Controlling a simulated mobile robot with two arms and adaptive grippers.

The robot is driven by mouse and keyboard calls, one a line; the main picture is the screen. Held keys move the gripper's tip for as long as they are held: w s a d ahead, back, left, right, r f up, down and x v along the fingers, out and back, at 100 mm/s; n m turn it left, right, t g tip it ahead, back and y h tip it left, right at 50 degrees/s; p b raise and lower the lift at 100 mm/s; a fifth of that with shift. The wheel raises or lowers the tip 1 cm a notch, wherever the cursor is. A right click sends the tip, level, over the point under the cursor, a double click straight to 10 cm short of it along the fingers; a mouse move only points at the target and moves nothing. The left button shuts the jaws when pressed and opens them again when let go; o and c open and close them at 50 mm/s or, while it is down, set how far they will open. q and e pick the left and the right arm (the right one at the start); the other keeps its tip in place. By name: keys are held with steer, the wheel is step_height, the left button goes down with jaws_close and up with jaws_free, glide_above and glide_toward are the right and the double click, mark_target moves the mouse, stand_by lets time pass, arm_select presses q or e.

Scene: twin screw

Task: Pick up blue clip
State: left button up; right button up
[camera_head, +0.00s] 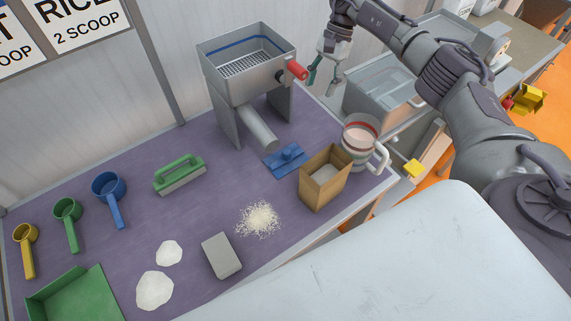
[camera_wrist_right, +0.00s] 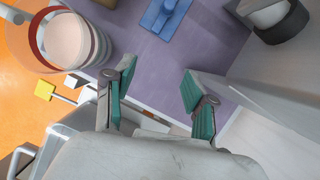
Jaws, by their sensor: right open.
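The blue clip (camera_head: 286,161) is a flat blue plate with a raised knob. It lies on the purple table mat, in front of the metal machine and left of the cardboard box. It also shows at the top of the right wrist view (camera_wrist_right: 166,15), partly cut off by the frame edge. My right gripper (camera_head: 322,77) is raised at the machine's right side, beyond the red handle, apart from the clip. In the wrist view its teal-padded fingers (camera_wrist_right: 155,85) are spread with nothing between them. My left gripper is not in view.
The metal machine (camera_head: 244,82) has a red-tipped handle (camera_head: 297,69) and an angled spout close by. A cardboard box (camera_head: 326,178) and a clear jug (camera_head: 359,140) stand right of the clip. Rice grains (camera_head: 258,219) and a green-handled brush (camera_head: 179,175) lie to its left.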

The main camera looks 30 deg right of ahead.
arm_select(q)
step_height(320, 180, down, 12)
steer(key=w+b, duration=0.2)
steer(key=b, duration=0.9)
arm_select(e)
step_height(320, 180, down, 12)
steer(key=shift+f, duration=0.1)
steer(key=p, duration=0.5)
glide_toward(288, 150)
steer(key=f, duration=0.5)
steer(key=shift+s+a+f, duration=0.15)
steer(key=shift+a, duration=0.05)
steer(key=shift+s+a+f+p, duration=0.1)
steer(key=shift+s+a+p, duration=0.15)
steer(key=shift+a, duration=0.2)
steer(key=p+x, duration=0.1)
steer(key=x, duration=0.1)
steer(key=p+x, duration=0.1)
steer(key=x, duration=0.2)
steer(key=shift+s+a, duration=0.1)
steer(key=shift+a, duration=0.3)
jaws_close()
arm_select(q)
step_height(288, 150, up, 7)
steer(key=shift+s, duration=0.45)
